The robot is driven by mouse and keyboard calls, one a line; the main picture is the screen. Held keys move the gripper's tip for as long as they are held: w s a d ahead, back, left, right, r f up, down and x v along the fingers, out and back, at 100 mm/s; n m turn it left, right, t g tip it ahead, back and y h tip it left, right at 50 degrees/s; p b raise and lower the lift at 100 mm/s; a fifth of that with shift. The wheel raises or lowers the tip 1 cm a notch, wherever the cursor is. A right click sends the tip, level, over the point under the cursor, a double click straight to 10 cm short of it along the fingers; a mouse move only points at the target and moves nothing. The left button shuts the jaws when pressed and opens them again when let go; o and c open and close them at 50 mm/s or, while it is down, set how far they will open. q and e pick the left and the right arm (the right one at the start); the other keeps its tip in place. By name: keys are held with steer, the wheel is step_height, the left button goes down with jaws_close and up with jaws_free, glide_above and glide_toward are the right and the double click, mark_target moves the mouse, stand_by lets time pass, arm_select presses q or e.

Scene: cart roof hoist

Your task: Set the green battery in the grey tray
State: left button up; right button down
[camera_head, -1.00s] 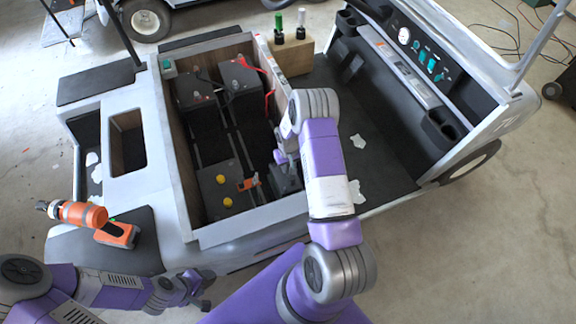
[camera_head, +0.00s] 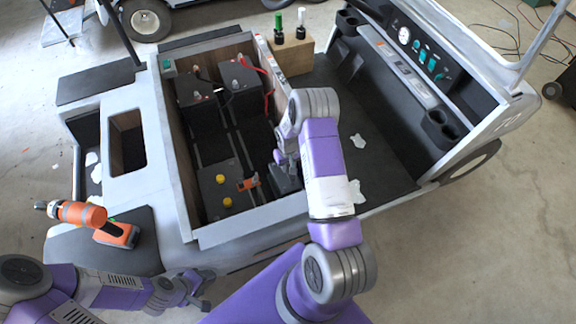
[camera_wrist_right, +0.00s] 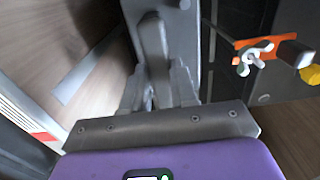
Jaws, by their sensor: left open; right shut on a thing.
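No green battery stands out in these views, and I cannot pick out a grey tray with certainty. My right gripper (camera_head: 284,160) reaches into the open bay at its right side. It is shut on a grey upright handle, which shows in the right wrist view (camera_wrist_right: 153,50). A dark grey block (camera_head: 286,182) lies just below this gripper, partly hidden by the arm. A dark block with two yellow caps (camera_head: 215,188) sits in the bay to its left, with an orange clamp (camera_head: 249,184) beside it. My left gripper (camera_head: 207,290) is open and empty, low in front of the cart.
Two black batteries (camera_head: 240,80) with red cables stand at the back of the bay. An orange power tool (camera_head: 115,233) rests on the black seat pad. Two bottles stand on a wooden block (camera_head: 290,55).

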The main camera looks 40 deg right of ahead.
mark_target(288, 168)
steer(key=shift+w+f+b, duration=0.1)
steer(key=shift+f+b, duration=1.35)
stand_by(0.9)
steer(key=c, duration=0.8)
jaws_free()
steer(key=shift+o, duration=0.6)
steer(key=shift+f, duration=0.1)
steer(key=shift+r+p, duration=2.6)
steer(key=shift+r, duration=1.5)
